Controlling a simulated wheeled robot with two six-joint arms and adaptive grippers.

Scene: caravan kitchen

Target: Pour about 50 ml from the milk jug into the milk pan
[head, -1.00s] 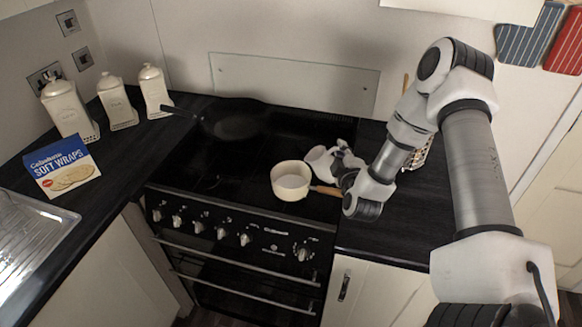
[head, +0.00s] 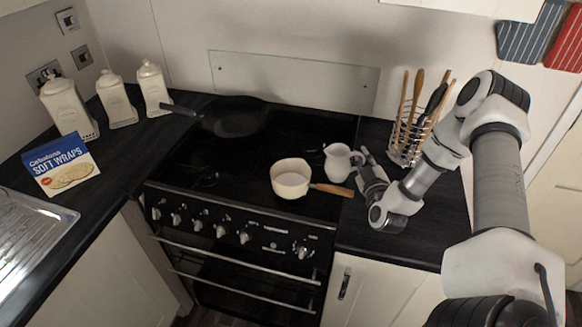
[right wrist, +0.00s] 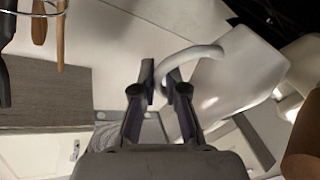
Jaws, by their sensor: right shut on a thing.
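The white milk jug (head: 339,163) is upright at the right side of the hob, behind and to the right of the milk pan. My right gripper (head: 363,163) is shut on its handle; the right wrist view shows the fingers (right wrist: 161,82) around the curved handle of the jug (right wrist: 238,82). I cannot tell whether the jug touches the surface. The cream milk pan (head: 290,167) sits on the front right of the hob, its wooden handle (head: 332,189) pointing right. A pale surface shows inside the pan; its level is unclear. My left gripper is not in view.
A black frying pan (head: 232,121) is at the back left of the hob. A wire utensil rack (head: 404,150) stands behind my right gripper. White canisters (head: 117,103) and a Soft Wraps box (head: 62,167) are on the left counter. The hob's front left is clear.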

